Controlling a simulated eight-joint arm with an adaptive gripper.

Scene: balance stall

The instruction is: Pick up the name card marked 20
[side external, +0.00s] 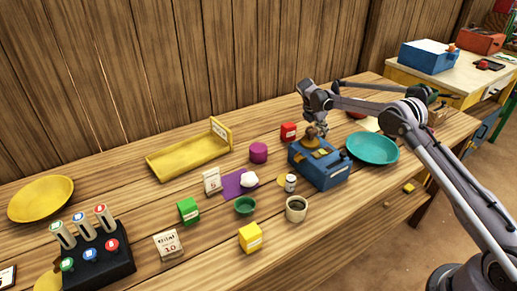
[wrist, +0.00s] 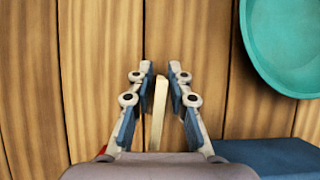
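My gripper (wrist: 159,70) points down at the table in the wrist view, its two fingers apart. A thin cream card (wrist: 158,105) stands between the fingers, seen nearly edge-on and slightly slanted, with a narrow gap visible on each side. Its marking cannot be read from here. In the side external view my gripper (side external: 322,128) is behind the blue box, and no card shows there. Other cards in that view are one marked 10 (side external: 169,245), a small white one (side external: 212,181) and one cut off at the left edge (side external: 8,277).
A blue box (side external: 330,173) with a brown knob-like piece on it stands in front of my gripper. A teal plate (side external: 373,148) lies to the right, also near in the wrist view (wrist: 285,45).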

